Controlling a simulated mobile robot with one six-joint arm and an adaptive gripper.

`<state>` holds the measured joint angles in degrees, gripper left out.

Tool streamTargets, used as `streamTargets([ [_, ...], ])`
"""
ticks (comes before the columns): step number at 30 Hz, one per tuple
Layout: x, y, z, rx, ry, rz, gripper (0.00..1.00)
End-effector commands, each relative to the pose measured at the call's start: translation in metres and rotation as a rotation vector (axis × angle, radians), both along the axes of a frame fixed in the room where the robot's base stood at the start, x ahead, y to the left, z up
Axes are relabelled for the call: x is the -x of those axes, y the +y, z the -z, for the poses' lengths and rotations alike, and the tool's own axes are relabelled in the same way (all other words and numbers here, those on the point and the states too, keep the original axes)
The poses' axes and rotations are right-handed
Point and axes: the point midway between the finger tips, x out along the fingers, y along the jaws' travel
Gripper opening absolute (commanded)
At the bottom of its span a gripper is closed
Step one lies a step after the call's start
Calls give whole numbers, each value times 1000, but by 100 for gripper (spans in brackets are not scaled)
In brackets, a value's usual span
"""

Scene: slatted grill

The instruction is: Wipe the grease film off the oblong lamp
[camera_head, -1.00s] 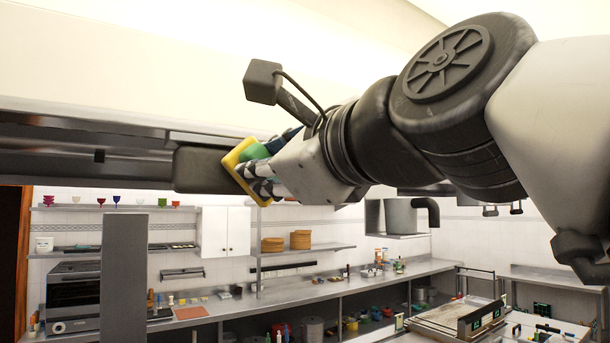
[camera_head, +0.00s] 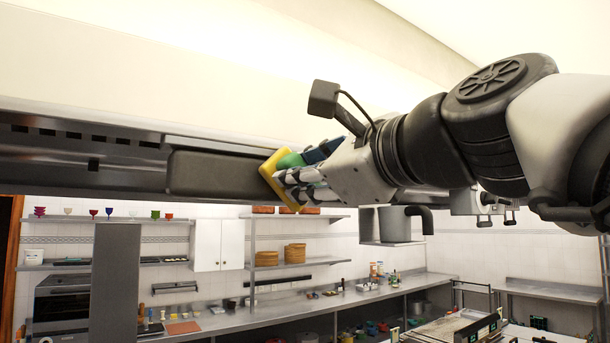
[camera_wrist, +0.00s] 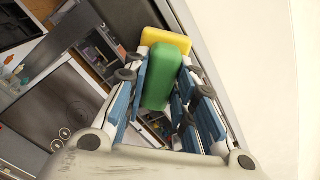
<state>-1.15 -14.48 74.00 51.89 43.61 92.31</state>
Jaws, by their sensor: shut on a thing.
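The oblong lamp (camera_head: 215,174) is a dark, long box under the metal hood in the head view. I cannot make out a grease film on it. My gripper (camera_head: 300,176) is shut on a scrubber with a green grip (camera_head: 291,160) and a yellow pad (camera_head: 275,180). The pad is at the lamp's right end and hides part of it; I cannot tell whether they touch. In the wrist view, the green grip (camera_wrist: 161,78) sits between my fingers, with the yellow pad (camera_wrist: 167,40) beyond the fingertips.
The long metal hood (camera_head: 80,150) runs from the left edge to the lamp. A grey post (camera_head: 117,280) stands at lower left.

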Motion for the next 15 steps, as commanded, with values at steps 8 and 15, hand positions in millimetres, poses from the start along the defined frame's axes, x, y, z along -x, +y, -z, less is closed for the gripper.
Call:
streamTargets([
  [8, -6, -8, 0, 0, 0, 0, 5],
  [15, -4, -9, 0, 0, 0, 0, 5],
])
